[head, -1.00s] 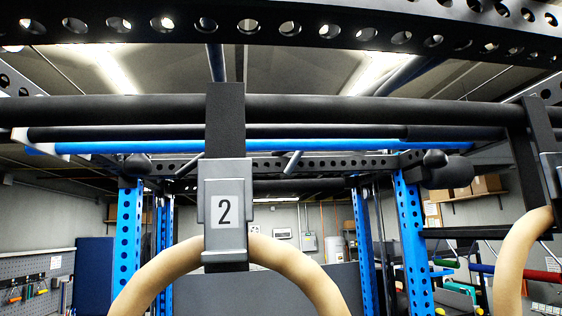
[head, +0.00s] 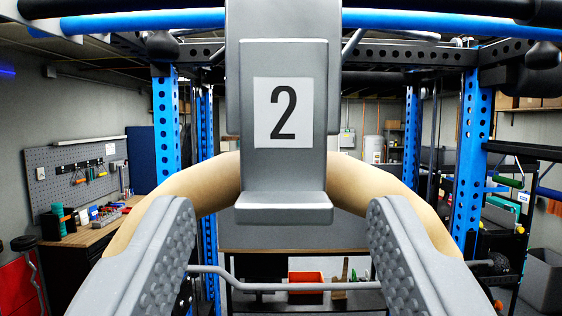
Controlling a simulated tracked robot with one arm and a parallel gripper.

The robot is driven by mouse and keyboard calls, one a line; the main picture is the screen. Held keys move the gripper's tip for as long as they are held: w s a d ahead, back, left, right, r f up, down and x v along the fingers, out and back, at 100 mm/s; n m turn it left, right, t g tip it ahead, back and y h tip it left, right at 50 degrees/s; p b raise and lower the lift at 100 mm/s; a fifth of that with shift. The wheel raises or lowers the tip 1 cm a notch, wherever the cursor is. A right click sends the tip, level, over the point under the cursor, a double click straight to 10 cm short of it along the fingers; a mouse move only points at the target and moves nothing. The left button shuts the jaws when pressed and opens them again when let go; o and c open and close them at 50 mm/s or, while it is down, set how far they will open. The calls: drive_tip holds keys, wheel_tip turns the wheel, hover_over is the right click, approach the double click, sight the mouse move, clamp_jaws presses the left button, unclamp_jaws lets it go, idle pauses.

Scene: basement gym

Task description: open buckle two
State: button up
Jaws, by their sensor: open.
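Buckle two (head: 283,178) is a grey block with a white label reading "2", close in front of me in the upper middle of the head view. A lip juts out along its lower edge. My gripper (head: 283,222) is open, with one textured grey finger on each side below the buckle. The fingertips look apart from the buckle, and nothing is between them. The ring's lower part is hidden behind my fingers.
Blue perforated rack posts (head: 472,150) stand behind on both sides. A workbench with tools (head: 90,228) is at the left under a pegboard (head: 70,178). A black bar (head: 130,22) runs across the top.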

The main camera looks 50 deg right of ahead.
drive_tip(key=shift+p+x, duration=0.45)
drive_tip(key=shift+x, duration=0.4)
